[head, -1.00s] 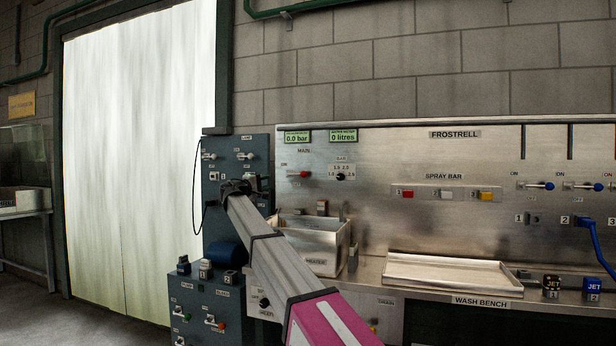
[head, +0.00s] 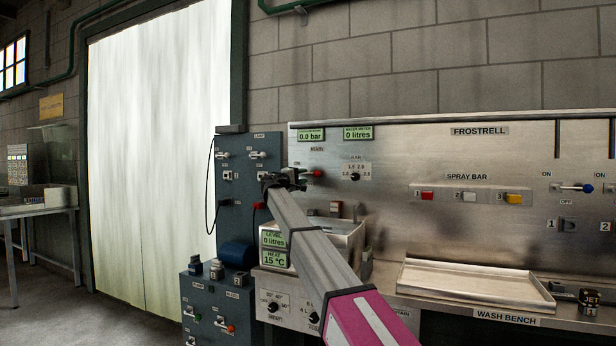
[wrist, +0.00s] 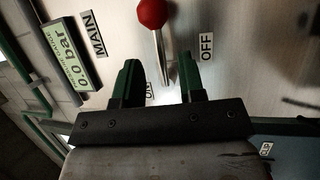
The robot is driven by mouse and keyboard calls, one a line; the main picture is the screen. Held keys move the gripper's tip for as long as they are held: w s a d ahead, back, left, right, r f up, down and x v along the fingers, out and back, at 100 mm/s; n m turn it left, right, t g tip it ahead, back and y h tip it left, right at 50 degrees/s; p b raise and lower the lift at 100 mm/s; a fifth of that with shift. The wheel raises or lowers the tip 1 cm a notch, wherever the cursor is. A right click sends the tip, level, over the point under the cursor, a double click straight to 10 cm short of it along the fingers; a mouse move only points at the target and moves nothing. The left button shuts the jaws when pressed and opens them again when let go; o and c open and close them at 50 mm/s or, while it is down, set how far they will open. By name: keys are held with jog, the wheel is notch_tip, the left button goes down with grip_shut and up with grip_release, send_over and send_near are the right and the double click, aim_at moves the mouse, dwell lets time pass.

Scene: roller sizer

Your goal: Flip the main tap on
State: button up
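The main tap is a lever with a red ball knob (wrist: 152,14) and a metal shaft, beneath the MAIN label on the steel panel. In the head view its red knob (head: 318,174) sticks out to the right, just beyond my gripper (head: 290,180). In the wrist view my gripper (wrist: 158,75) is open. Its two green-and-black fingers stand either side of the shaft's lower end, with gaps showing. The knob lies beyond the fingertips. The OFF label (wrist: 207,46) is right of the shaft; the ON label (wrist: 149,90) is partly hidden by the left finger.
The pressure display (head: 311,135) reads 0.0 bar and the water meter (head: 358,133) 0 litres. A bar dial (head: 355,176) sits right of the tap. A blue switch panel (head: 234,190) stands left. Below are a steel tank (head: 345,237) and wash bench tray (head: 475,284).

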aim_at(308, 174)
jog(key=shift+x, duration=1.85)
grip_shut()
